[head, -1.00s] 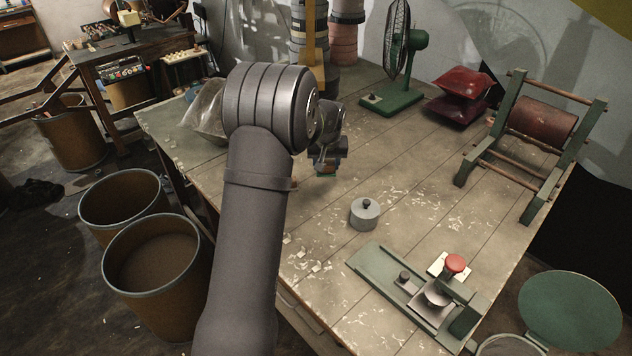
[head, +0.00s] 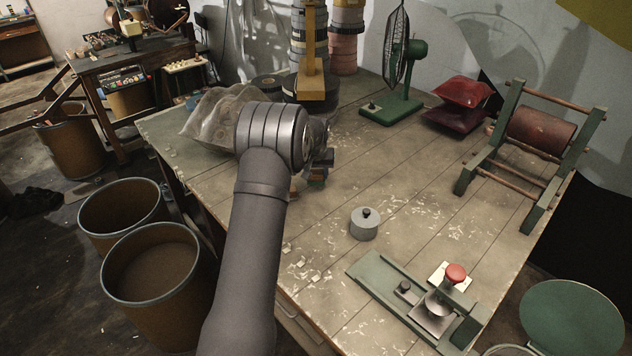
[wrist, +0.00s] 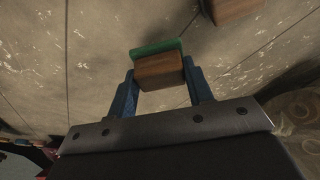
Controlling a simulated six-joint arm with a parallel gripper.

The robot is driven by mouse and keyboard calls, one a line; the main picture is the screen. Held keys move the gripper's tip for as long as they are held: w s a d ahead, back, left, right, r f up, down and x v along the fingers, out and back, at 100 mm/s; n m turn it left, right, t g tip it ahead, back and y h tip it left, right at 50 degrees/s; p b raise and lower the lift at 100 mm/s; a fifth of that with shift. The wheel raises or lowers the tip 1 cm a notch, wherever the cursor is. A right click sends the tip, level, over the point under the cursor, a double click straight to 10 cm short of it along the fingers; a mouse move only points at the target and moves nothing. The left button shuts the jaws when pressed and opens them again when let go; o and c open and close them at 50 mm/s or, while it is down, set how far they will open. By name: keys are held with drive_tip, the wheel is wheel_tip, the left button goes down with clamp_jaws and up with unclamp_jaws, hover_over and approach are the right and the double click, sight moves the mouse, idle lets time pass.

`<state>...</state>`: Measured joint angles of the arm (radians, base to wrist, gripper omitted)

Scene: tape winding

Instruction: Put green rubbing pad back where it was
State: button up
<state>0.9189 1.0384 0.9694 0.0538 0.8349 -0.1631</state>
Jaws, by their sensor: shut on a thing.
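The green rubbing pad (wrist: 156,47) is a green layer on a brown wooden block. In the wrist view it sits between the two blue fingers of my gripper (wrist: 165,85), which is shut on the block's sides. The green face points away from the palm, towards the bench. In the head view my gripper (head: 318,173) is over the left-middle of the bench, with the pad small and dark at its tip. I cannot tell whether the pad touches the bench. Another brown wooden block (wrist: 234,8) lies at the top edge of the wrist view.
A crumpled clear bag (head: 212,118) lies left of my arm. A dark tape roll (head: 268,86) and a yellow post (head: 312,60) stand behind. A grey lidded pot (head: 365,223) and a green press fixture (head: 415,298) are nearer the front. The bench between is mostly clear, with scraps.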

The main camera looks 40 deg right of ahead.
sight(316, 180)
drive_tip(key=shift+f, duration=1.95)
drive_tip(key=shift+f, duration=0.15)
drive_tip(key=o, duration=0.9)
drive_tip(key=shift+o, duration=0.2)
drive_tip(key=v, duration=1.2)
